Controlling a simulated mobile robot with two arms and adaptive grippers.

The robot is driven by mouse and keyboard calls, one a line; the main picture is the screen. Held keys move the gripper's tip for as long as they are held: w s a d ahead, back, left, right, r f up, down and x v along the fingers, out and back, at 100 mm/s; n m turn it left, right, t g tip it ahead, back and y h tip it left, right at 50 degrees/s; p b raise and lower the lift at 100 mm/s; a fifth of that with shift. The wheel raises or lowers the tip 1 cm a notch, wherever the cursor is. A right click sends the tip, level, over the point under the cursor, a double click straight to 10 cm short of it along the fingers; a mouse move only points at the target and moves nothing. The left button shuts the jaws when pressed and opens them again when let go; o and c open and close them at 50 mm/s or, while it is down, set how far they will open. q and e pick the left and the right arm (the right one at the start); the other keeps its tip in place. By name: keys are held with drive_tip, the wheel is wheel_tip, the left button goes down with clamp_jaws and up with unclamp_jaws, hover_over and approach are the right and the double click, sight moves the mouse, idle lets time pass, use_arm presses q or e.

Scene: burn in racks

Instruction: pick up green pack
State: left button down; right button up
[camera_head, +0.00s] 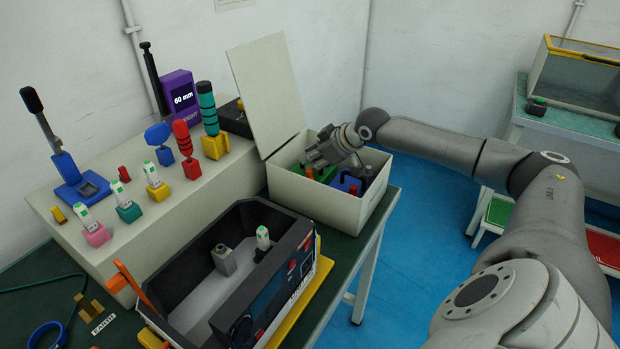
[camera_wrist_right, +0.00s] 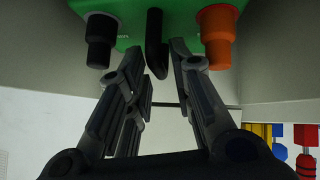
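The green pack (camera_head: 326,175) lies inside the open cream box, partly hidden under my right gripper (camera_head: 335,148). In the right wrist view the green pack (camera_wrist_right: 180,14) fills the top edge, with a black plug, an orange plug and a black hooked handle (camera_wrist_right: 156,45). There my right gripper (camera_wrist_right: 157,62) is open, its fingertips apart on either side of the handle. A gap shows between fingers and handle; contact cannot be told. My left gripper is not in view.
The cream box (camera_head: 334,207) has its lid (camera_head: 267,95) raised on the left. A blue pack (camera_head: 347,184) sits beside the green one. A black open case (camera_head: 190,262) stands in front, and a cream stand (camera_head: 150,213) with coloured tools is at left.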

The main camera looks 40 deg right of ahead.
clamp_jaws()
idle(0.3)
drive_tip(key=shift+w+r, duration=0.1)
drive_tip(key=shift+r, duration=0.1)
drive_tip(key=shift+r, duration=0.1)
drive_tip(key=shift+d+r, duration=0.1)
drive_tip(key=shift+r, duration=0.5)
wheel_tip(320, 180, up, 17)
drive_tip(key=p, duration=0.1)
drive_tip(key=shift+f+p, duration=0.2)
drive_tip(key=shift+p, duration=0.1)
